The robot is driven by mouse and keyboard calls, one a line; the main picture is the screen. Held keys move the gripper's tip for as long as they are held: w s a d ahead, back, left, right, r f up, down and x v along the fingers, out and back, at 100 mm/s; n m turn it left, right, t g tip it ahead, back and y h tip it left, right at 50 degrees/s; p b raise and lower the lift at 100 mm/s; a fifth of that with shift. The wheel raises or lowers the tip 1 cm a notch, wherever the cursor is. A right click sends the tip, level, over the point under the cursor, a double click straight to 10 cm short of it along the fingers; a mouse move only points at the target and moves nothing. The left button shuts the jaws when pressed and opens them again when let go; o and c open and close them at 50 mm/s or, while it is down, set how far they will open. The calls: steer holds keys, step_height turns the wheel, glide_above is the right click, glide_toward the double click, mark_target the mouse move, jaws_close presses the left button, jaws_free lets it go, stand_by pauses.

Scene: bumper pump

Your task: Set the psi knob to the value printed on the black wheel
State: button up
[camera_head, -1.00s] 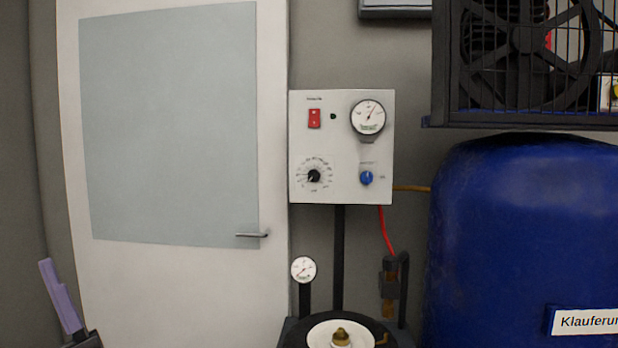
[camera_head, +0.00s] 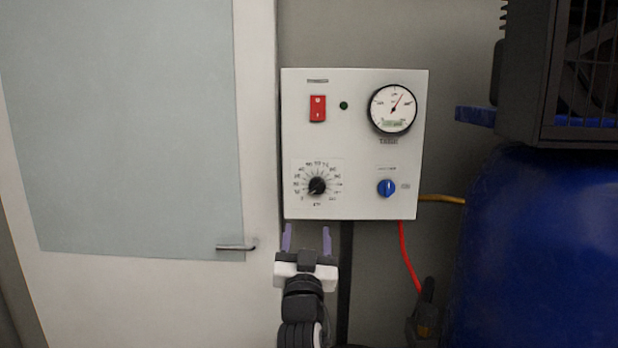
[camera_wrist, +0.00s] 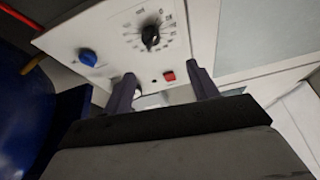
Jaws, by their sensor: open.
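The black psi knob (camera_head: 317,186) sits inside a printed dial scale at the lower left of a white control panel (camera_head: 350,150). It also shows in the wrist view (camera_wrist: 150,36), where the panel appears turned over. My gripper (camera_head: 307,238) is open and empty, its two purple fingers pointing up just below the panel's lower left edge. In the wrist view the fingers (camera_wrist: 163,88) stand apart with nothing between them. The knob is clear of the fingers. No black wheel with a readable value shows now.
The panel also carries a red switch (camera_head: 317,108), a round gauge (camera_head: 393,108) and a blue knob (camera_head: 387,188). A red hose (camera_head: 408,255) hangs below it. A blue tank (camera_head: 540,260) stands right. A door with a handle (camera_head: 235,247) is left.

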mark_target(316, 192)
steer(key=shift+h, duration=0.4)
steer(key=p+x, duration=0.1)
steer(key=x, duration=0.3)
steer(key=p+x, duration=0.2)
steer(key=x, duration=0.2)
steer(key=d+p+x, duration=0.1)
steer(key=p+x, duration=0.1)
steer(key=x, duration=0.3)
steer(key=shift+w+d+f, duration=0.15)
steer(key=shift+f, duration=0.1)
steer(key=shift+w+r+m+p, duration=0.15)
steer(key=shift+w+m+p, duration=0.25)
steer(key=shift+w, duration=0.4)
steer(key=c, duration=1)
steer(key=shift+b, duration=0.5)
